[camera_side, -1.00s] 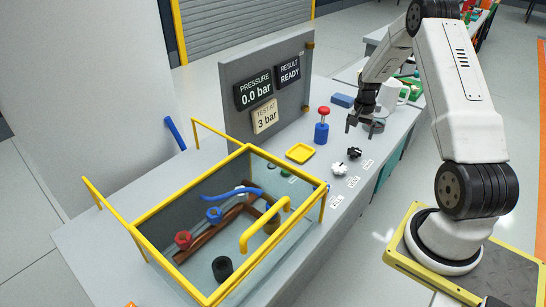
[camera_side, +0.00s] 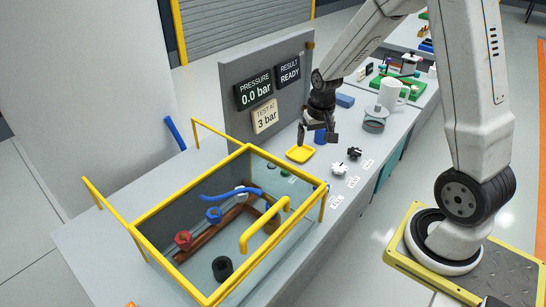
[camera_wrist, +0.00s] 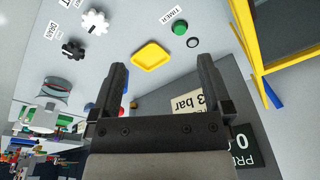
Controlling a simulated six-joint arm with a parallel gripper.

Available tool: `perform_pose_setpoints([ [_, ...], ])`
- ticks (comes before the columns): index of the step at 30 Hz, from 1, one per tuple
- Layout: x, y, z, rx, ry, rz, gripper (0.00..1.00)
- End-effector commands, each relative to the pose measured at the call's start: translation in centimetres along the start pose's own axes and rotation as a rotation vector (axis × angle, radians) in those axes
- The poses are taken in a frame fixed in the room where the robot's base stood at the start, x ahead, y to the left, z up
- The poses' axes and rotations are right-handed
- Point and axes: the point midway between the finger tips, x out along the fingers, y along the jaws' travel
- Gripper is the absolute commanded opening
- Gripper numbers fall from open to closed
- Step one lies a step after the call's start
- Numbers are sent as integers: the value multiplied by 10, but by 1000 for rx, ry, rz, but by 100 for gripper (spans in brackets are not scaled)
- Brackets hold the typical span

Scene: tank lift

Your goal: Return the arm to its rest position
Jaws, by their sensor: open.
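My gripper (camera_side: 319,134) is open and empty above the bench, near the yellow tray (camera_side: 299,153) and in front of the grey display panel. In the wrist view the gripper (camera_wrist: 162,75) shows its two fingers wide apart, with the yellow tray (camera_wrist: 152,55) beyond them.
The glass tank with a yellow frame (camera_side: 191,187) holds brown pipework and blue and red fittings. The panel (camera_side: 237,73) reads 0.0 bar and READY.

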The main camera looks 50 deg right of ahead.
Motion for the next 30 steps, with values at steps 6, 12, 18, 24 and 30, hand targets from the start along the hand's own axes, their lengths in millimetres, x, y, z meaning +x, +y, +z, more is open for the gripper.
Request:
perform_pose_setpoints([
  [6, -25, -47, 63, -260, 43, -34, 100],
  [12, -38, -67, 116, -460, 75, -61, 100],
  [18, -42, -73, 143, -560, 92, -76, 100],
  [24, -42, -73, 147, -575, 94, -78, 100],
  [30, -42, -73, 147, -573, 93, -77, 100],
])
